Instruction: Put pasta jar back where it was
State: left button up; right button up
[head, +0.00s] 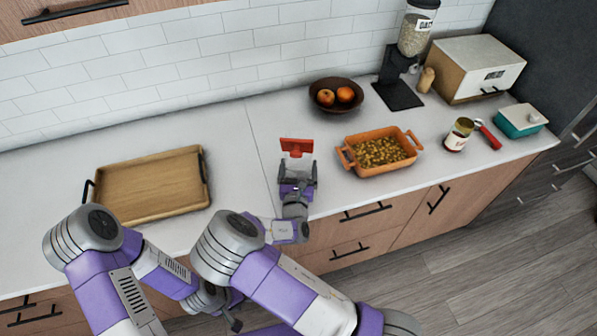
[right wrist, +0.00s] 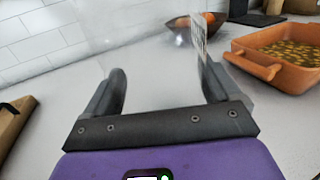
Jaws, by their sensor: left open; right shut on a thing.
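My right gripper (head: 298,180) is over the counter between the wooden tray and the orange dish. It is shut on a clear, seemingly empty jar, taken to be the pasta jar (head: 297,148), whose red part shows beyond the fingertips in the head view. In the right wrist view the see-through jar (right wrist: 160,65) is between the fingers, with a printed label seen nearly edge-on at its right. Whether its base touches the counter is unclear. My left gripper (head: 232,321) is low in front of the counter, small and partly hidden by my arms. It is open and empty.
The orange dish (head: 345,159) with yellowish pieces stands just right of the jar. A fruit bowl (head: 318,98) is behind it. The wooden tray (head: 150,195) lies left. A small jar (head: 456,140), oats dispenser (head: 400,95), bread box (head: 485,65) and teal container (head: 520,122) stand right.

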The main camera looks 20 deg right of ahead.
jog(key=shift+w+f, duration=0.1)
jog(key=shift+f, duration=0.75)
jog(key=shift+f, duration=0.2)
jog(key=o, duration=1.2)
jog(key=shift+r, duration=0.1)
